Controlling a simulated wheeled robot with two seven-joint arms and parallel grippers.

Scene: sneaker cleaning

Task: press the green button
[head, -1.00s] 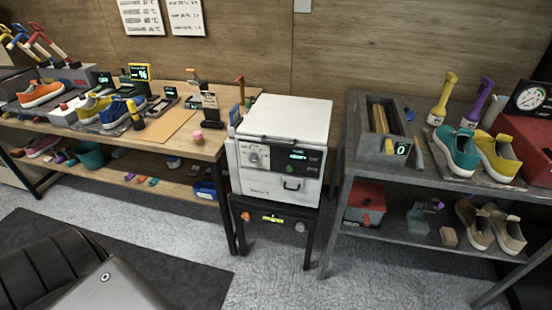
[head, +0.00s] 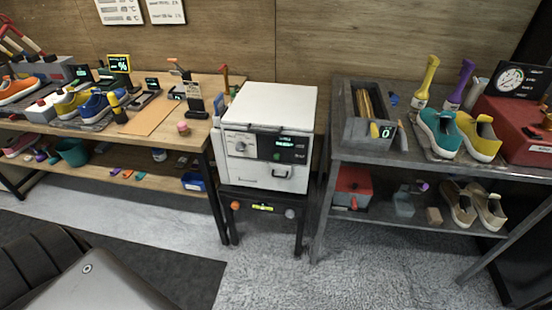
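A white boxy machine (head: 268,105) stands on a black stand in the middle of the head view. A small green spot, which looks like the green button (head: 276,156), sits on the dark panel just below the display. It is too small to make out clearly. Neither of my grippers is in view, and nothing covers the machine's front.
A wooden workbench (head: 200,128) with shoes and tools stands at the left. A grey metal shelf (head: 375,155) holding shoes, brushes and a red box (head: 510,125) stands at the right. The black stand (head: 262,215) has grey carpet before it. A dark mat (head: 150,250) lies at lower left.

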